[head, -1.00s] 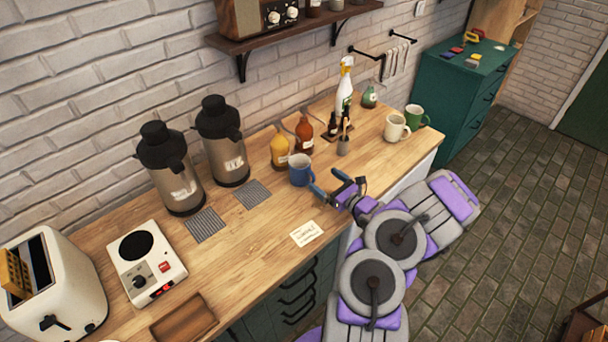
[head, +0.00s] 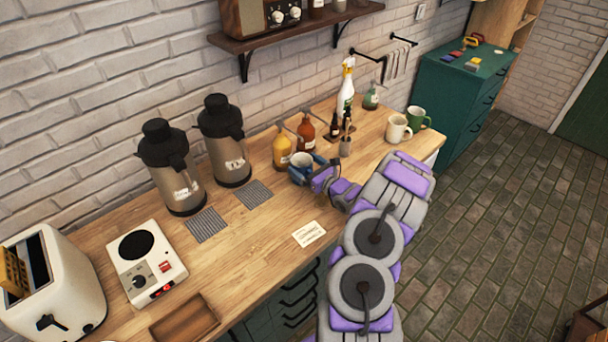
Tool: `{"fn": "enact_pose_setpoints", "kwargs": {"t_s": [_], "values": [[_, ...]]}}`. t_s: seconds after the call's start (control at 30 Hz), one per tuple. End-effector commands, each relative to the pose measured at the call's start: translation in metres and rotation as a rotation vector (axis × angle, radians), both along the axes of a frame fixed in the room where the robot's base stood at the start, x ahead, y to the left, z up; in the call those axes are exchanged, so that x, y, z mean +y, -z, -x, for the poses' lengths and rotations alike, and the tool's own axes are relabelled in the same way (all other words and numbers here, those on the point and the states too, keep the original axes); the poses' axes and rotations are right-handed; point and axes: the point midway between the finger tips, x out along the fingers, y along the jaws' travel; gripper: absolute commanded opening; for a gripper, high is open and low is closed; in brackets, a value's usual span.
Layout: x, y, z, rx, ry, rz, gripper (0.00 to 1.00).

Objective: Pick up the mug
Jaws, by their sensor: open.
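A blue mug (head: 301,161) with a pale inside stands upright on the wooden counter, in front of the yellow and red-brown bottles. The gripper hides much of the mug's lower part and front. I cannot tell whether the fingers touch it. A cream mug (head: 397,129) and a green mug (head: 417,118) stand farther right on the counter.
A yellow bottle (head: 282,150) and a red-brown bottle (head: 306,133) stand close behind the blue mug. Two steel dispensers (head: 226,150) stand to the left. A white card (head: 309,234) lies near the front edge.

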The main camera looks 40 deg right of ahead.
Motion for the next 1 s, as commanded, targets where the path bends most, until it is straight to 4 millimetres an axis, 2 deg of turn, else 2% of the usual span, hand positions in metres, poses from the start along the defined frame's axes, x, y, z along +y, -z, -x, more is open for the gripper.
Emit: {"fn": "enact_pose_setpoints", "kwargs": {"t_s": [0.17,0.87,1.0], "values": [[-0.0035,0.0009,0.0002,-0.001,0.000,-0.003,0.99],[-0.0033,0.0025,0.0000,0.002,0.000,-0.004,0.32],[-0.0042,0.0028,0.0000,0.002,-0.001,-0.005,0.29]]}}
